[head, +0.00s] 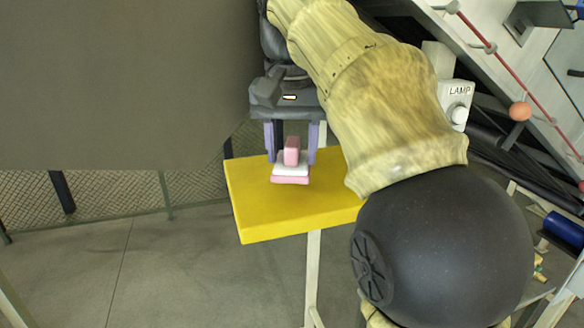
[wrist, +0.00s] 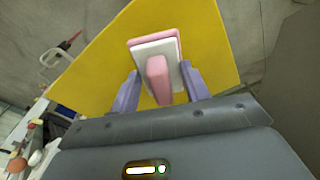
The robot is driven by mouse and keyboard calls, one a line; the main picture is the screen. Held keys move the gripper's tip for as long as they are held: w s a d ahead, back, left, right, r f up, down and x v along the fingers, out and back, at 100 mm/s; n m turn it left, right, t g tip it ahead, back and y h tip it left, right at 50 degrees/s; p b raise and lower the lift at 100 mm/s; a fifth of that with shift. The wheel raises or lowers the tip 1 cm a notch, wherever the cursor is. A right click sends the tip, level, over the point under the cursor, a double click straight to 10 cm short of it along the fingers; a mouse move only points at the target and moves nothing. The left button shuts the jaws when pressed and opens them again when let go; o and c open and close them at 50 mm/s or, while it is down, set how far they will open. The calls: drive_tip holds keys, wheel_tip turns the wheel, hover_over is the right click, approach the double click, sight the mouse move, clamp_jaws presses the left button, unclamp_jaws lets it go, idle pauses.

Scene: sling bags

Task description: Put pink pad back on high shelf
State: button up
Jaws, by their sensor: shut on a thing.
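The pink pad (head: 291,176) has a pink base, a white layer and a pink upright grip block. In the wrist view the pad (wrist: 155,48) lies between the two purple fingers, whose tips meet the sides of its base. My gripper (head: 291,158) is shut on the pad, fingers pointing down. The pad is over the yellow shelf board (head: 260,215), near its middle; whether it touches the board cannot be told. The board also fills much of the wrist view (wrist: 215,35).
A large grey panel (head: 120,80) stands at the upper left. A white box marked LAMP (head: 457,100) is right of my arm. A sloped rail with an orange ball (head: 520,111) is at the upper right. Grey floor (head: 150,270) lies open below left.

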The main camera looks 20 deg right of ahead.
sight(292, 169)
drive_tip(key=shift+f, duration=1.85)
drive_tip(key=shift+f, duration=0.15)
drive_tip(key=o, duration=1)
drive_tip(key=r+p, duration=0.1)
drive_tip(key=r, duration=0.6)
drive_tip(key=s+r+p, duration=0.1)
drive_tip(key=r, duration=0.3)
drive_tip(key=shift+a+p, duration=0.25)
drive_tip(key=shift+p, duration=0.05)
drive_tip(key=shift+s+r+p, duration=0.15)
drive_tip(key=shift+r+p, duration=0.5)
drive_tip(key=shift+p, duration=0.05)
